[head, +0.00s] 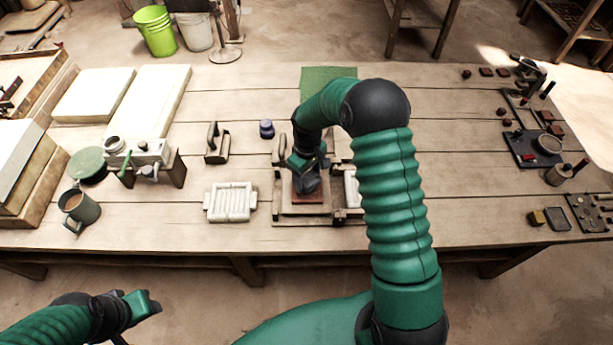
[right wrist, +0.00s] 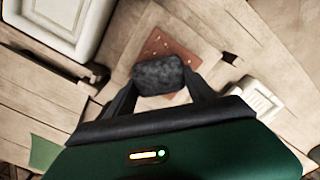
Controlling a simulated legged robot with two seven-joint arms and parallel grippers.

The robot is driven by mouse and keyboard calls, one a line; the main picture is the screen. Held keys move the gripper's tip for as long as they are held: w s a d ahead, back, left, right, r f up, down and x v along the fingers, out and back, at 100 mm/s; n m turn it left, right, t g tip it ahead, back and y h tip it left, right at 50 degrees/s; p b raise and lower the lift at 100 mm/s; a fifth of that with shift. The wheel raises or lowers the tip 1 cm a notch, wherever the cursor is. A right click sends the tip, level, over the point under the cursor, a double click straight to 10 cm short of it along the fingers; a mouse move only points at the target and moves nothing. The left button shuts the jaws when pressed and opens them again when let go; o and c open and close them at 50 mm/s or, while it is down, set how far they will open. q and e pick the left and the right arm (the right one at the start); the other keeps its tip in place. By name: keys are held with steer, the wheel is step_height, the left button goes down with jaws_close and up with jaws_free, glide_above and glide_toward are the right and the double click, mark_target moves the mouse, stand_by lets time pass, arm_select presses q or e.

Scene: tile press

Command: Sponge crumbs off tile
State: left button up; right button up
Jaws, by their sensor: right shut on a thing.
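The reddish-brown tile (head: 306,200) lies on the wooden press base (head: 290,218) at mid-table. In the right wrist view the tile (right wrist: 172,47) shows several small light specks on its uncovered part. My right gripper (head: 307,176) is over the tile, shut on a dark grey sponge (right wrist: 160,74). In the right wrist view the sponge sits between both fingers and covers part of the tile. I cannot tell whether it touches the tile. My left gripper (head: 150,302) is at the lower left, off the table; its jaws are too unclear to read.
A white ribbed mould (head: 231,202) and a dark-handled tool (head: 216,145) stand left of the press. A small blue jar (head: 266,129) and a green cloth (head: 318,76) lie behind. A mug (head: 80,206) is far left.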

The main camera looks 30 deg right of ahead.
steer(key=shift+a+f, duration=0.25)
steer(key=shift+a, duration=0.45)
steer(key=shift+d+f+b, duration=0.35)
steer(key=shift+d+f, duration=0.1)
steer(key=shift+f, duration=0.1)
arm_select(q)
steer(key=shift+a+f, duration=0.35)
steer(key=shift+f, duration=0.15)
arm_select(e)
steer(key=shift+a, duration=0.1)
arm_select(q)
steer(key=shift+a, duration=0.1)
arm_select(e)
steer(key=shift+a, duration=0.1)
